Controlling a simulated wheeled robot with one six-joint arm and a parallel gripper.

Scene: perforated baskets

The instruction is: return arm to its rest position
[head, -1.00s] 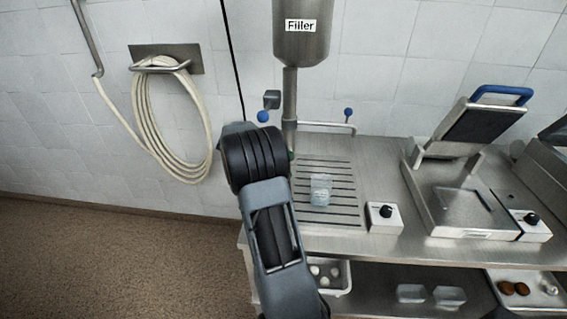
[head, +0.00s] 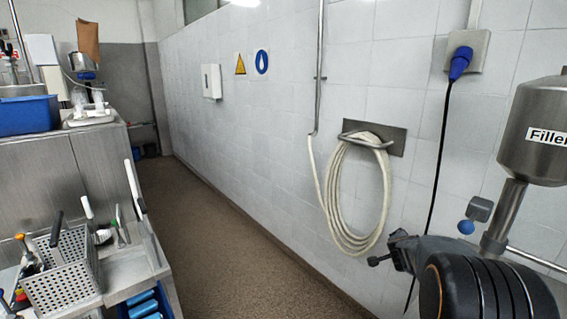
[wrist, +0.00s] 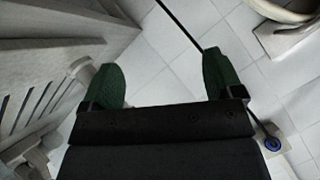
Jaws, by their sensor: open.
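My arm's black ribbed joint (head: 490,290) fills the lower right of the head view, in front of the filler. My gripper (head: 384,249) shows small and dark to its left, in front of the tiled wall just right of the hose. In the wrist view my gripper (wrist: 160,60) has its two green fingers wide apart, with only white tiles and a thin dark cord between them. It is open and holds nothing.
A coiled cream hose (head: 350,200) hangs on the wall near my gripper. The steel filler (head: 545,130) stands close at right. A perforated basket (head: 62,275) with utensils sits on the left counter. The brown floor (head: 230,240) between is clear.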

